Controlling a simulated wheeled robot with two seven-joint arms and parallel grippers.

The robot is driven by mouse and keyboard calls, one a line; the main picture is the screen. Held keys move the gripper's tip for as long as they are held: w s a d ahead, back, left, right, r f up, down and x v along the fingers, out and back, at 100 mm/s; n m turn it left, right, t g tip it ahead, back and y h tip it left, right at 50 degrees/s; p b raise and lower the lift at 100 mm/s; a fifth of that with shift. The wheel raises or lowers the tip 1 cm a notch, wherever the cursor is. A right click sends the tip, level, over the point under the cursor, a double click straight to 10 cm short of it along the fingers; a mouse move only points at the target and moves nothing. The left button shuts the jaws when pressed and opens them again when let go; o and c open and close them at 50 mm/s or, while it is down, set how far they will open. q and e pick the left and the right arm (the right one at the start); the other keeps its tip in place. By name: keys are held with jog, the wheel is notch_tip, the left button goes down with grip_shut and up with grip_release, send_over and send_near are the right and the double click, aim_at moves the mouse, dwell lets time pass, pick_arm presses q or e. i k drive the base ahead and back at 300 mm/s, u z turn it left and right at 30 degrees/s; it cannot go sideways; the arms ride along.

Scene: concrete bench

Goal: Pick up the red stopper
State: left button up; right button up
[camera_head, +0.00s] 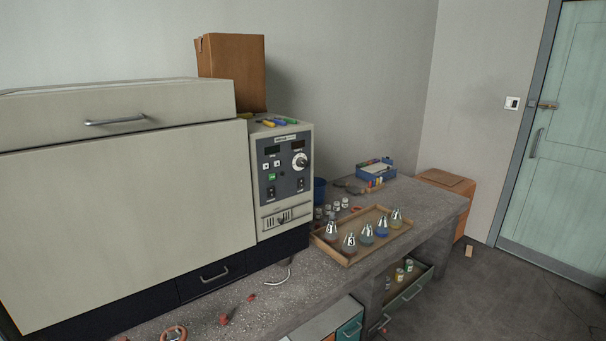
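A small red piece (224,319) that looks like a stopper lies on the speckled concrete bench (262,309), near its front edge at the bottom of the head view. A smaller red piece (251,298) lies just beyond it to the right. Both are too small to tell which is the red stopper. Neither of my grippers is in view, so nothing is seen touching these pieces.
A large beige cabinet machine (130,190) fills the left. A wooden tray (346,262) with several flasks stands right of it. A reddish ring (175,333) and a pale curved piece (279,280) lie on the bench. A drawer (411,292) stands open below.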

aim_at(223, 319)
jog(key=u, duration=0.05)
jog(key=k, duration=0.4)
jog(key=z, duration=0.6)
jog(key=i, duration=1.35)
jog(key=u, duration=0.55)
